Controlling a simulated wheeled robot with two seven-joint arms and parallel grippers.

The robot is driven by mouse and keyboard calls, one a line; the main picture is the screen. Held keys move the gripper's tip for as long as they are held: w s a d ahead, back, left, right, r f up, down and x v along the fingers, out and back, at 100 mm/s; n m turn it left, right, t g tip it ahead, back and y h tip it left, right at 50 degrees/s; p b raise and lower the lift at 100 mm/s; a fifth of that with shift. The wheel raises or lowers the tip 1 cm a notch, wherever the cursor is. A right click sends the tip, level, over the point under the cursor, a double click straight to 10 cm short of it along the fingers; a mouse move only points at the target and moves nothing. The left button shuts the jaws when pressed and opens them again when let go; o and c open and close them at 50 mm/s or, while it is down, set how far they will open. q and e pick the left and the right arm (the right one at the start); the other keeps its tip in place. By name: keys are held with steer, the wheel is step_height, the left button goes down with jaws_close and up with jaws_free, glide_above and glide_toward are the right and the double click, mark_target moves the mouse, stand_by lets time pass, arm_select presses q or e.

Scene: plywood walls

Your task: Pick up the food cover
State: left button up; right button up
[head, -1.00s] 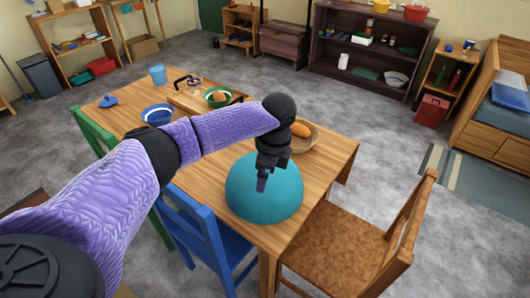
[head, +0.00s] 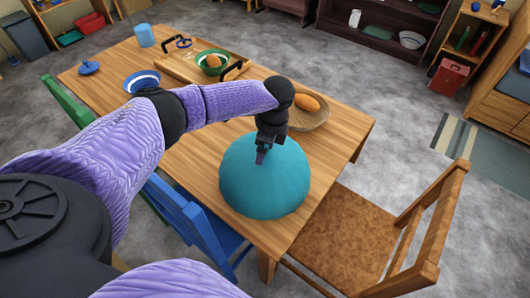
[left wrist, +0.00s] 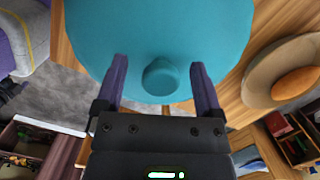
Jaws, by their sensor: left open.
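The food cover is a teal dome (head: 264,185) at the near right end of the wooden table. In the left wrist view the cover (left wrist: 200,30) fills the upper middle, with its round knob (left wrist: 160,77) showing. My left gripper (head: 262,157) is at the top of the dome, pointing down. In the left wrist view my left gripper (left wrist: 158,62) is open, with one finger on each side of the knob and a gap visible on both sides. The head view hides the knob behind the gripper. My right gripper is not in view.
A wicker basket (head: 318,118) with a bread roll stands close behind the cover. A tray (head: 185,70) with a green bowl (head: 212,62), a blue-rimmed bowl (head: 142,82) and a blue cup (head: 144,36) are farther back. A blue chair (head: 190,220) and a brown chair (head: 350,235) flank the near end.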

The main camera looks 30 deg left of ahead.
arm_select(q)
jaws_close()
stand_by(0.3)
stand_by(0.3)
